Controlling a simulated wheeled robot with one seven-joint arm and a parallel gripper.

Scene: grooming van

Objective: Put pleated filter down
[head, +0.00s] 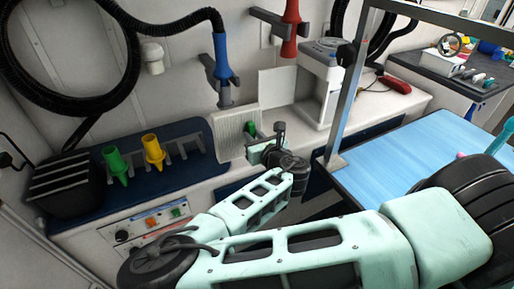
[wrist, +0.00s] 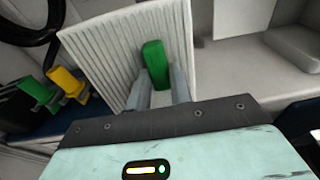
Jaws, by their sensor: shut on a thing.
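The pleated filter (head: 232,133) is a pale, square, ribbed panel. It stands nearly upright at the right end of the dark blue mat in the head view. It also shows, tilted, in the wrist view (wrist: 112,58), with a green tab (wrist: 155,62) on its face. My gripper (wrist: 162,84) is shut on the pleated filter at the green tab, one finger on each side. In the head view my gripper (head: 255,138) is at the filter's right side. I cannot tell whether the filter's lower edge touches the counter.
The dark blue mat (head: 88,203) holds a green nozzle (head: 117,165), a yellow nozzle (head: 153,151) and a rack with grey pegs. A black ribbed box (head: 65,184) stands at its left. A white machine (head: 322,80) stands right of the filter. A blue table (head: 415,155) is at the right.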

